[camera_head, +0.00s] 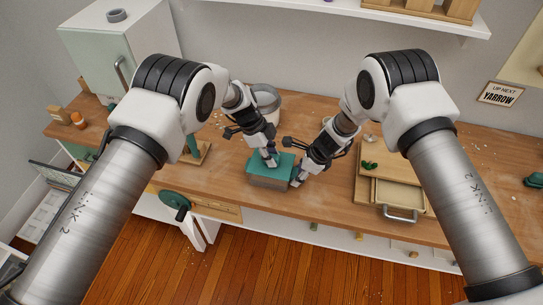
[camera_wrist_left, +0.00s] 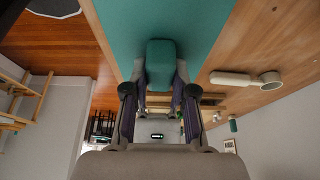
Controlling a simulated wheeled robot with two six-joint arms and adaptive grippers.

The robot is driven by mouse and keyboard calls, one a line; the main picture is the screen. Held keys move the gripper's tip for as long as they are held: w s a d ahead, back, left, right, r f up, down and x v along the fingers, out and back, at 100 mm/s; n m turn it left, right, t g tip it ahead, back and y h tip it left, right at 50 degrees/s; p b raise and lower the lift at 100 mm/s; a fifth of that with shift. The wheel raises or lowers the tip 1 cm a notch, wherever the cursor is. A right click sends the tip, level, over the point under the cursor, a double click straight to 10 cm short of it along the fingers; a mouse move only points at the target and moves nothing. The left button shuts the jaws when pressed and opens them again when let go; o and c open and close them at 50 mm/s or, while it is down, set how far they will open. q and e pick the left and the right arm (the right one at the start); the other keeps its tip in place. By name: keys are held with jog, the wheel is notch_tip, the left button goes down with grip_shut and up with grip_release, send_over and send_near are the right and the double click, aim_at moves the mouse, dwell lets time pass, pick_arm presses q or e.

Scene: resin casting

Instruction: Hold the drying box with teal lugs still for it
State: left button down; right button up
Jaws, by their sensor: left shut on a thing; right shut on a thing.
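The drying box (camera_head: 270,183) stands on the wooden bench in the middle of the head view, with a grey-brown body under a teal top (camera_head: 257,161). My left gripper (camera_head: 270,161) points down onto the top. In the left wrist view its fingers are shut on a raised teal block (camera_wrist_left: 161,62) above the wide teal surface (camera_wrist_left: 205,25). My right gripper (camera_head: 296,181) is shut at the right side of the box, low near the bench. The part it grips is hidden by its fingers, and the side lugs cannot be made out.
A grey bucket (camera_head: 267,98) is behind my left gripper. A wooden stand (camera_head: 198,155) is to the left. Pale scraps litter the bench.

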aim_at(278, 157)
pick_arm(q)
jog(key=shift+r, duration=0.35)
pick_arm(e)
jog(key=shift+s+f, duration=0.1)
jog(key=shift+f, duration=0.05)
pick_arm(q)
jog(key=shift+r, duration=2)
pick_arm(e)
jog(key=o, duration=1)
pick_arm(q)
jog(key=w+a+r, duration=0.2)
jog(key=a+r, duration=0.1)
jog(key=a, duration=0.4)
jog(key=shift+w+a+r, duration=0.15)
jog(key=shift+a+r, duration=0.2)
jog(key=shift+r, duration=0.05)
pick_arm(e)
jog(key=o, duration=0.4)
jog(key=shift+c, duration=0.2)
jog(key=w+v, duration=0.1)
jog(key=v, duration=1.1)
jog(key=shift+s, duration=0.35)
